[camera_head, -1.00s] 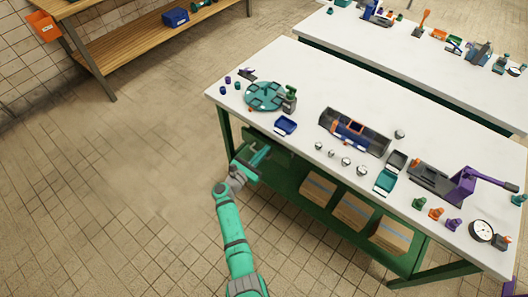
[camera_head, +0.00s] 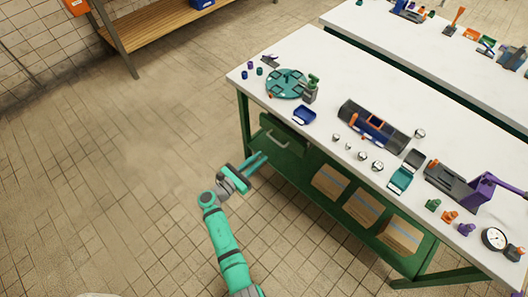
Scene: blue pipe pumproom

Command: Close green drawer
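The green drawer (camera_head: 281,143) hangs under the left end of the white-topped workbench. Its front faces me and carries a pale bar handle (camera_head: 278,139). I cannot tell clearly how far it stands out from the bench. My gripper (camera_head: 258,163) is at the end of my teal arm, just below and left of the drawer front in the picture. Its two teal fingers point up and right towards the bench, with a narrow gap between them and nothing seen in it. Whether the fingers touch the drawer cannot be told.
The white workbench (camera_head: 322,68) carries a teal round plate (camera_head: 286,83), a blue tray (camera_head: 304,115) and several fittings. Cardboard boxes (camera_head: 330,182) stand on its green lower shelf. A wooden bench (camera_head: 165,30) is at the upper left. The tiled floor (camera_head: 110,160) on the left is clear.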

